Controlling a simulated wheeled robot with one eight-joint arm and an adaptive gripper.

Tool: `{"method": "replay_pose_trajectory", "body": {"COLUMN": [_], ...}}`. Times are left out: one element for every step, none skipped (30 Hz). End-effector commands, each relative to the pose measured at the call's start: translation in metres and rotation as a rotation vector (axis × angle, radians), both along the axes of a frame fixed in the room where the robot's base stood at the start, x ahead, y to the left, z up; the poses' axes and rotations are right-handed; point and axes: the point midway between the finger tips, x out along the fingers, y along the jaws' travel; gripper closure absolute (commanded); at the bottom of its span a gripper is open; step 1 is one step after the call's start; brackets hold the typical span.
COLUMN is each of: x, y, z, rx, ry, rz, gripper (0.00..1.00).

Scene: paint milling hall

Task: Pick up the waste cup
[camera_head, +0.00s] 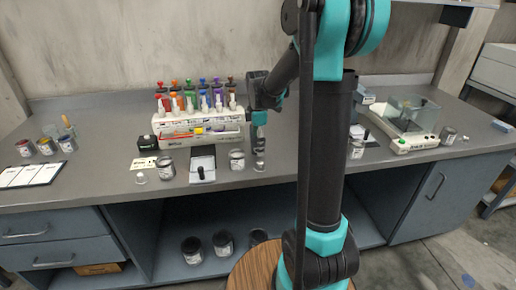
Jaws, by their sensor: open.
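My gripper (259,150) points down over the bench, in front of the right end of the marker rack. Its fingers are small and partly blurred; I read it as open. A small pale item (259,165) stands just below the fingertips, and I cannot tell if they touch it. A metal cup with a pale label (237,160) stands just left of the gripper. Another labelled cup (166,169) stands further left, and one more (357,149) stands right of my arm. No label is readable, so I cannot tell which is the waste cup.
The white rack (195,125) with coloured-top bottles stands behind. A dark-handled item lies on a white pad (202,168). Paint cans (46,146) stand at the left, a balance (405,125) at the right. Dark cans (192,250) sit on the lower shelf. My arm hides the middle bench.

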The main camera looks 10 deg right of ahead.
Motion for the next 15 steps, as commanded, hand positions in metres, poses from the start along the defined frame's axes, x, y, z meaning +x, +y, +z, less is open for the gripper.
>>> {"method": "replay_pose_trajectory", "body": {"x": [0.0000,0.0001,0.0000,0.0001,0.0000,0.0000,0.0000,0.0001,0.0001,0.0001,0.0001,0.0001,0.0001,0.0001,0.0001], "y": [0.0000,0.0000,0.0000,0.0000,0.0000,0.0000,0.0000,0.0000,0.0000,0.0000,0.0000,0.0000,0.0000,0.0000,0.0000], "z": [0.0002,0.0002,0.0003,0.0003,0.0003,0.0003,0.0004,0.0004,0.0004,0.0004,0.0004,0.0005,0.0005,0.0005,0.0005], "rx": [0.000,0.000,0.000,0.000,0.000,0.000,0.000,0.000,0.000,0.000,0.000,0.000,0.000,0.000,0.000], "ry": [0.000,0.000,0.000,0.000,0.000,0.000,0.000,0.000,0.000,0.000,0.000,0.000,0.000,0.000,0.000], "rz": [0.000,0.000,0.000,0.000,0.000,0.000,0.000,0.000,0.000,0.000,0.000,0.000,0.000,0.000,0.000], "gripper": [0.28,0.28,0.31,0.34,0.38,0.43,0.47,0.51,0.56,0.59,0.63,0.68,0.72,0.76,0.77]}}
